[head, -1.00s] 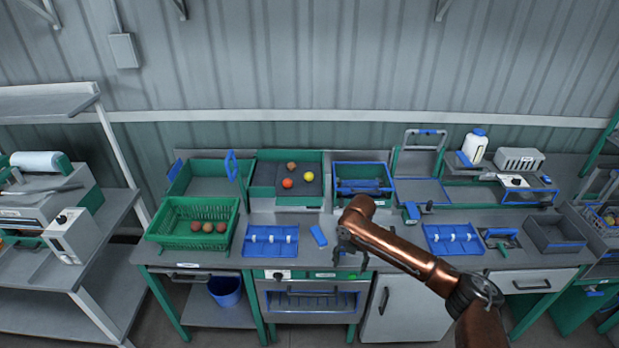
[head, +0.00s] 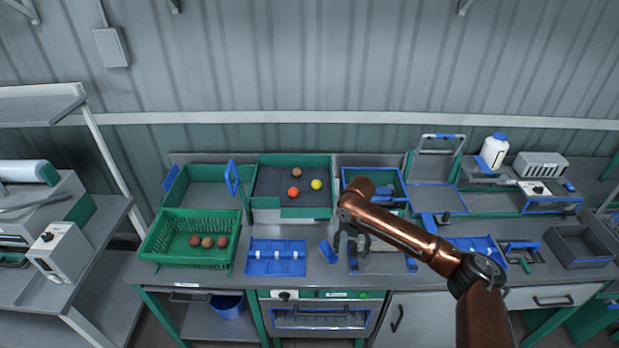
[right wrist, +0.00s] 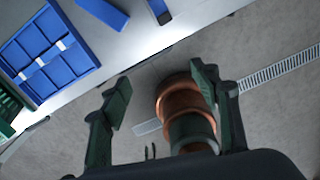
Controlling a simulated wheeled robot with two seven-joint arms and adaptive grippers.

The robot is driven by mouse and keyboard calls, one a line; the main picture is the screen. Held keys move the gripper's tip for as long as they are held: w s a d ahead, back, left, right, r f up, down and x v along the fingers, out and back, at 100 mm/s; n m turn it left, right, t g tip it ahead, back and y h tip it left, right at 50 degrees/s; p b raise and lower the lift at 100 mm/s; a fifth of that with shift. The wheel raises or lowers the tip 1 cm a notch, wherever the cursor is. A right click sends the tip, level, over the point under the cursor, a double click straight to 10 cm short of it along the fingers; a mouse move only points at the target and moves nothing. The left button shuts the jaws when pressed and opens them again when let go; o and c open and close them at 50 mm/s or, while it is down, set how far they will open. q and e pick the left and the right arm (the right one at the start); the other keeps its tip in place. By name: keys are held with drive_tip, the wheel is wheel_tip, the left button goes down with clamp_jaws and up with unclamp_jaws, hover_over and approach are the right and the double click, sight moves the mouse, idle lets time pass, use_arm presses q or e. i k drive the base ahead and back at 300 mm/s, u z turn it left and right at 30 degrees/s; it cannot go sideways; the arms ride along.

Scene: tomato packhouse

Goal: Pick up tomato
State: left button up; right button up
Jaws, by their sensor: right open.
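A red-orange tomato (head: 293,192), a yellow one (head: 317,185) and a brownish one (head: 297,173) lie apart in a dark-floored tray with green walls (head: 262,213) at the back of the bench. Several brownish tomatoes (head: 208,242) lie in the green slatted basket (head: 165,235) at front left. My right gripper (head: 352,246) is over the bench's front part, to the right of and nearer than the tray. In the right wrist view its fingers (right wrist: 162,92) are apart, with no tomato between them. My left gripper is out of view.
A blue divided tray (head: 276,270) and a small blue block (head: 328,252) lie on the bench left of my gripper. A blue-rimmed green crate (head: 345,178) stands behind my arm. A blue bucket (head: 226,306) is under the bench.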

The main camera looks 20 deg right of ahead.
sight(316, 184)
drive_tip(key=z, duration=0.05)
drive_tip(key=i, duration=1.5)
drive_tip(key=u, duration=0.05)
